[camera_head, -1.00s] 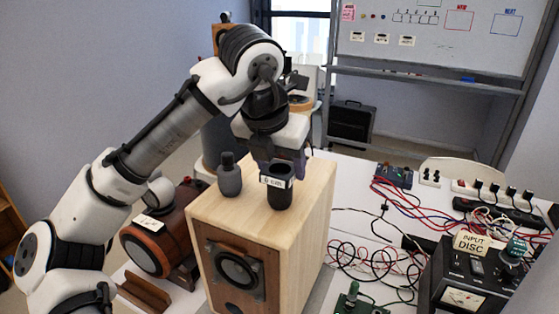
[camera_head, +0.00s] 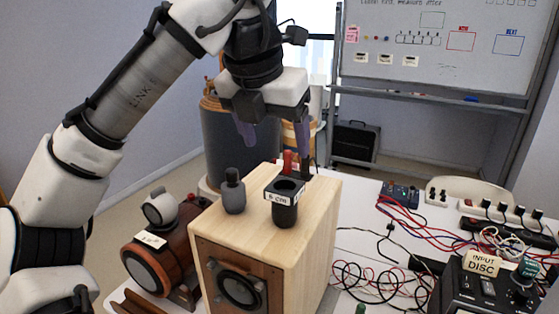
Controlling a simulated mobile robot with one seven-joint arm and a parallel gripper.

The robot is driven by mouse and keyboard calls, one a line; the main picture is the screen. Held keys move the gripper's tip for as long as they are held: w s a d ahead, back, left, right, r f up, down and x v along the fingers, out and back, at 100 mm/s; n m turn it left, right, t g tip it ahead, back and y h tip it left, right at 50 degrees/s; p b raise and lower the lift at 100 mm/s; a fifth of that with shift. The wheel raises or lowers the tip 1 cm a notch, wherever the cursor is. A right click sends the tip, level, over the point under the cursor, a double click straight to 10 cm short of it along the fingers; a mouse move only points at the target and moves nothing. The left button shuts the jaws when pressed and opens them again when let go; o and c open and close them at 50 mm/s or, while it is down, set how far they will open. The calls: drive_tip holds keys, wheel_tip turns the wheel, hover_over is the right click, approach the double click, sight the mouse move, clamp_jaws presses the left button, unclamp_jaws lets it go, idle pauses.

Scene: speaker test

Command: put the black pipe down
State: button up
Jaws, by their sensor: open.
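The black pipe (camera_head: 285,212), a short open-topped tube with a white "6 cm" label, stands upright on top of the light wooden speaker box (camera_head: 318,215). My gripper (camera_head: 276,150) is open, its two purple-grey fingers spread wide and pointing down. It is above and a little behind the pipe in the picture, apart from it and empty.
A grey bottle-shaped piece (camera_head: 234,193) stands on the box left of the pipe. Red (camera_head: 288,161) and black upright pieces show just behind the pipe. A brown cylinder device (camera_head: 162,255) lies at left. Cables and a meter box labelled "INPUT DISC" (camera_head: 470,288) are at right.

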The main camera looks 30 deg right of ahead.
drive_tip(key=shift+v, duration=1)
drive_tip(key=shift+w, duration=0.1)
